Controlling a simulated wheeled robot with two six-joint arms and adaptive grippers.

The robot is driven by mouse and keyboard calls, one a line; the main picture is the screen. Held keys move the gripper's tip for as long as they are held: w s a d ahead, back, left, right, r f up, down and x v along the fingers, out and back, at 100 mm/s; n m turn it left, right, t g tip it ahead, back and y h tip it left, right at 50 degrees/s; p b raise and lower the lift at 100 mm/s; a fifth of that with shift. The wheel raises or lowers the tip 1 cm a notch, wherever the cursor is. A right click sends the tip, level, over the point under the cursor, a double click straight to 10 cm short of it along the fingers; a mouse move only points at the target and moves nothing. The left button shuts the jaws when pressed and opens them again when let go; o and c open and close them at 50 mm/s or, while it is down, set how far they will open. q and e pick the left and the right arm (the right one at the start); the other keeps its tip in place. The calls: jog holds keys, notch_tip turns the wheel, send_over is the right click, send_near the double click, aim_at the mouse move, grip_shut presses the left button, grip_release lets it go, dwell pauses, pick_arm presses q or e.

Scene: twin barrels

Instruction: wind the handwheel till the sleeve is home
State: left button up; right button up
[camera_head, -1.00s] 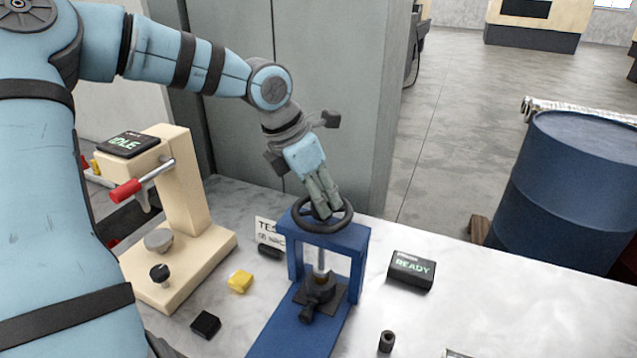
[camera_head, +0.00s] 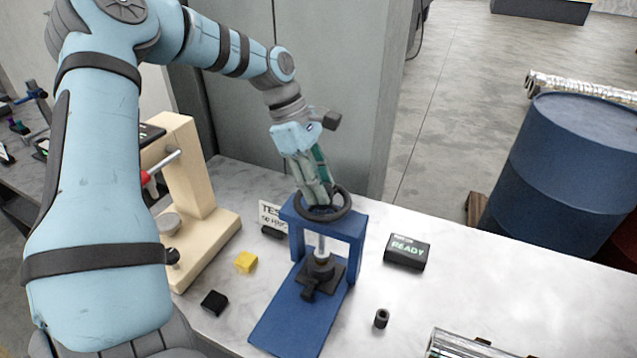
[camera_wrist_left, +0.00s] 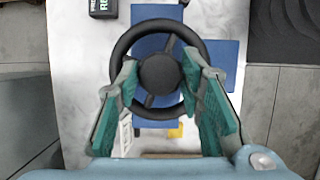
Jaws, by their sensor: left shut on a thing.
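A blue arbor-style press (camera_head: 358,235) stands on the bench with a black handwheel (camera_head: 346,207) on top. Below it a bright spindle (camera_head: 321,243) reaches down to a dark holder (camera_head: 324,275) on the blue base. Whether a sleeve there is fully seated is too small to tell. My left gripper (camera_head: 320,200) points down onto the wheel and is shut on it. In the left wrist view its fingers (camera_wrist_left: 161,95) lie across opposite sides of the handwheel (camera_wrist_left: 122,47), with the hub between them. My right gripper is not in view.
A black box reading READY (camera_head: 406,251) and a small dark hollow cylinder (camera_head: 381,318) lie right of the press. A yellow block (camera_head: 245,262), a black block (camera_head: 214,303) and a cream press (camera_head: 196,170) are on the left. A blue barrel (camera_head: 560,170) stands beyond the bench.

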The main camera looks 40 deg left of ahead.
pick_arm(q)
jog(key=m+g, duration=0.1)
jog(key=m, duration=0.1)
jog(key=shift+f+m+b, duration=0.1)
jog(key=shift+m+b, duration=0.3)
jog(key=shift+m+g, duration=0.4)
jog(key=shift+m, duration=0.5)
jog(key=shift+w+r+m+g+p, duration=0.1)
jog(key=shift+r+m+g+p, duration=0.15)
jog(key=shift+m+p, duration=0.4)
jog(key=shift+w+f+m+g+p, duration=0.15)
jog(key=shift+m+g+p, duration=0.3)
jog(key=shift+m+p, duration=0.65)
jog(key=o, duration=1.2)
jog(key=shift+c, duration=0.2)
